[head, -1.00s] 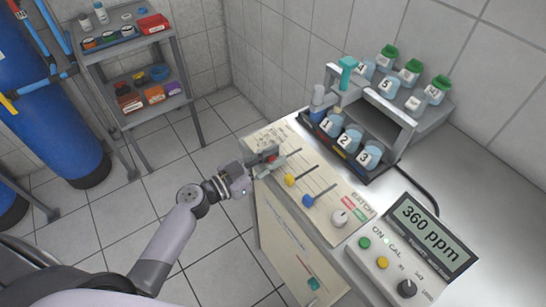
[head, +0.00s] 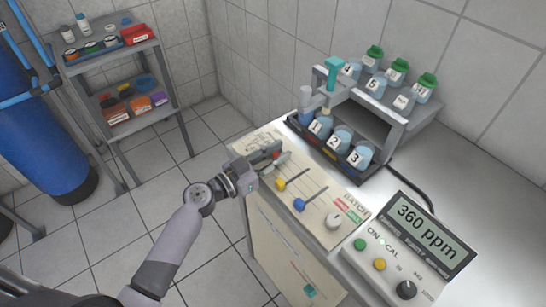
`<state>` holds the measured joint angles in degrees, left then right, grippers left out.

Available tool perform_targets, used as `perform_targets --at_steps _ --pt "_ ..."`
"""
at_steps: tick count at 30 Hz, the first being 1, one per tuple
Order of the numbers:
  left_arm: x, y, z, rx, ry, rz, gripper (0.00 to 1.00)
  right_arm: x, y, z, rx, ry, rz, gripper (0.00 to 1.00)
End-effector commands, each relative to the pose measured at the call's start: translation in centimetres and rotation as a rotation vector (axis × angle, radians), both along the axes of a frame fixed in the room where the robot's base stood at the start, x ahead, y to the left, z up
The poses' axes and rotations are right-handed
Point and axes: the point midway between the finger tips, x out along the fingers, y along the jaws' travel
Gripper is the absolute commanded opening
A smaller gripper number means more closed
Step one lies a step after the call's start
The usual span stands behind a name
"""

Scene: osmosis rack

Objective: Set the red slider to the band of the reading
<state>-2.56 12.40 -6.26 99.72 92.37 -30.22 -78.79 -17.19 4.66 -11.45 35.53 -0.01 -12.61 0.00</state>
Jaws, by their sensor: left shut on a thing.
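The slider panel (head: 318,218) is a cream sloped top with several slots. My left gripper (head: 272,157) is over its far left part, shut on the red slider (head: 276,155), whose knob is mostly hidden between the fingers. The yellow slider (head: 281,185) and the blue slider (head: 299,204) sit at the near ends of their slots. The meter (head: 422,230) to the right reads 360 ppm on its display. My right gripper is not in view.
A white knob (head: 333,221) and red and green BATCH marks are on the panel. Behind it stands a rack (head: 398,124) with numbered cups and green-lidded jars. A shelf (head: 112,62) and blue tank (head: 45,140) are at the left. The right bench top is clear.

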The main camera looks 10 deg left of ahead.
Motion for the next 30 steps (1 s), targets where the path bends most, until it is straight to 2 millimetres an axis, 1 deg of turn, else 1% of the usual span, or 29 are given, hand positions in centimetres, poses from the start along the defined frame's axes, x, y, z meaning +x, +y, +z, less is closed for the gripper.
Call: perform_targets --at_steps 1,2,11,12,20,23,26,30 --pt "0.0 0.0 0.0 -0.002 0.002 0.0 0.0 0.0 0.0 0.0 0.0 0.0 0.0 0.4" --pt "0.0 0.0 0.0 -0.002 0.002 0.0 0.19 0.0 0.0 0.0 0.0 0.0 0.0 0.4" --pt "0.0 0.0 0.0 -0.001 0.0 0.0 0.39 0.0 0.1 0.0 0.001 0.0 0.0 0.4" --pt "0.0 0.0 0.0 -0.001 0.0 0.0 0.4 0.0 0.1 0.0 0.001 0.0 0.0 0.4" --pt "-0.1 0.1 0.0 -0.001 -0.001 0.0 0.4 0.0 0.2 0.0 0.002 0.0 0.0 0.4" --pt "-0.5 0.4 0.0 0.0 0.0 0.0 0.4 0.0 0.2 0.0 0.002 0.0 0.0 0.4" --pt "-1.6 1.3 -0.1 0.001 0.002 0.001 0.4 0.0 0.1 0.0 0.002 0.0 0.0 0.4" --pt "-4.0 3.1 -0.1 0.001 0.003 0.001 0.4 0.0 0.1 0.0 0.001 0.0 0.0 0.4"
